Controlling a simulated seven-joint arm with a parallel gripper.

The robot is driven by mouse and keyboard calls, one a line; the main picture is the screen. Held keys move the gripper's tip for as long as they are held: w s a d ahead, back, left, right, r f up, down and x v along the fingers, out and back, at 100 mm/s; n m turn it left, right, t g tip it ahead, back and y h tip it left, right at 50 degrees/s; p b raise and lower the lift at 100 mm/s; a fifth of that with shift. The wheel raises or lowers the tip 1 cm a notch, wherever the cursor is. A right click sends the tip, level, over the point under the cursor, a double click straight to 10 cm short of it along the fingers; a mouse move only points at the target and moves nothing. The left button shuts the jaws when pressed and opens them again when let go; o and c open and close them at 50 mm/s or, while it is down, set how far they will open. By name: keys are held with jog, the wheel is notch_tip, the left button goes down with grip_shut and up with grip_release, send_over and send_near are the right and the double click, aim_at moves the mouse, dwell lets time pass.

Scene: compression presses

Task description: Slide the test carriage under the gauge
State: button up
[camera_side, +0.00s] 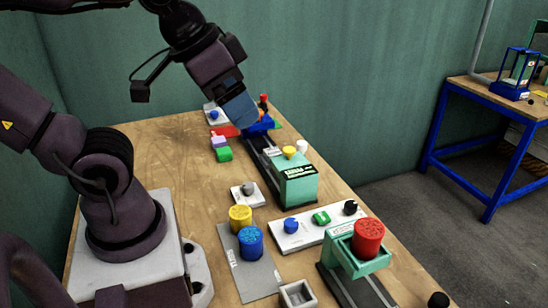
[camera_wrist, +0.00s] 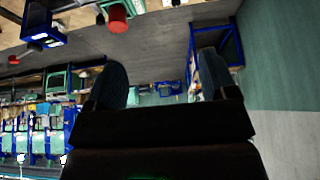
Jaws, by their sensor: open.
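A dark rail (camera_side: 257,152) runs along the table to a green block-shaped unit with a black label (camera_side: 298,187). A blue piece (camera_side: 262,124) sits at the rail's far end, partly hidden. A second rail (camera_side: 345,288) at the front carries a green tray-like carriage (camera_side: 376,262) with a red cylinder (camera_side: 368,236) in it. I cannot tell which is the test carriage or the gauge. My gripper (camera_side: 242,114) is above the far end of the first rail, close to the blue piece. In the wrist view my gripper (camera_wrist: 162,78) is open, with nothing between its fingers.
Yellow (camera_side: 240,217) and blue (camera_side: 250,242) cylinders stand on a grey plate at the front. A white panel (camera_side: 305,235) carries blue, green and black knobs. Purple and green blocks (camera_side: 222,150) lie left of the rail.

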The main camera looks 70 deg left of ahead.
jog(key=shift+c, duration=1.2)
jog(key=shift+w+a+r, duration=0.1)
jog(key=shift+w, duration=0.2)
jog(key=shift+c, duration=0.4)
jog(key=w+a+f+m+g+y, duration=0.1)
jog(key=w+a+m+g, duration=0.15)
jog(key=w+a, duration=0.45)
jog(key=w+a+f+m+g+y, duration=0.1)
jog(key=w+a+m+y, duration=0.15)
jog(key=w, duration=0.75)
jog(key=m+g+y, duration=0.5)
jog(key=m, duration=0.5)
send_over(303, 143)
jog(key=w+d, duration=0.2)
jog(key=d, duration=0.6)
notch_tip(303, 143, down, 21)
jog(key=shift+t, duration=0.25)
jog(key=x, duration=1.2)
jog(key=shift+w+f, duration=0.1)
